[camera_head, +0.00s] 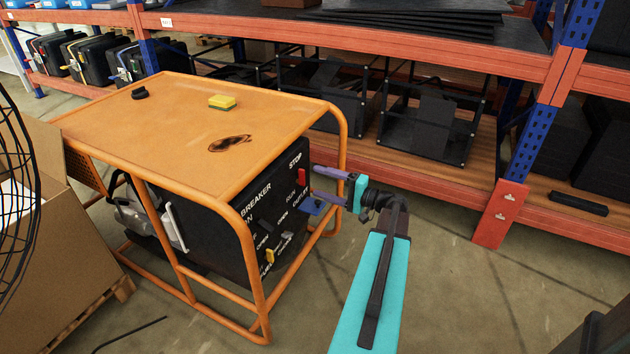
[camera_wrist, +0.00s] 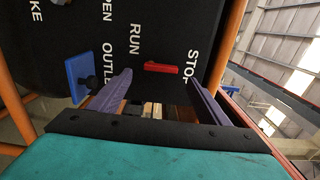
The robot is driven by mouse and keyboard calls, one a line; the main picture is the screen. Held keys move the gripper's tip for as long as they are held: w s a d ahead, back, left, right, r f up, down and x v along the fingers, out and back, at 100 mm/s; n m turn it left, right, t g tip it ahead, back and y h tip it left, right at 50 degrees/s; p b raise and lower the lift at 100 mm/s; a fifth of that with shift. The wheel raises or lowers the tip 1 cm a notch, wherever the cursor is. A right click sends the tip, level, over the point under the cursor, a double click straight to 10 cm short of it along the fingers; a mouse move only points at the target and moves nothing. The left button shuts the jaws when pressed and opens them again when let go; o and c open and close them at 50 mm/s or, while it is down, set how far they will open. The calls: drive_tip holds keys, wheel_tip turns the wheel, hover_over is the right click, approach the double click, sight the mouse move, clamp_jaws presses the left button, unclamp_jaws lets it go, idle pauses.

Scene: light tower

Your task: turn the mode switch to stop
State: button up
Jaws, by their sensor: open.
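The mode switch is a red lever (camera_head: 301,178) on the black panel (camera_head: 275,215) of the orange-framed generator. In the wrist view the red lever (camera_wrist: 161,67) lies between the RUN and STOP labels; I cannot tell which it is set to. My gripper (camera_head: 320,183) is open, its purple fingers pointing at the panel. In the wrist view my gripper (camera_wrist: 158,85) has one finger on the RUN side and one on the STOP side of the red lever, which appears between the fingertips and not gripped. Contact is not visible.
A blue lever (camera_wrist: 80,77) by the OUTLET label sits close to the finger on the RUN side. A yellow lever (camera_head: 270,256) is lower on the panel. The orange tube frame (camera_head: 343,140) edges the panel.

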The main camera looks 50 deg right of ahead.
drive_tip(key=p+v, duration=0.1)
drive_tip(key=v, duration=0.8)
drive_tip(key=shift+s, duration=0.4)
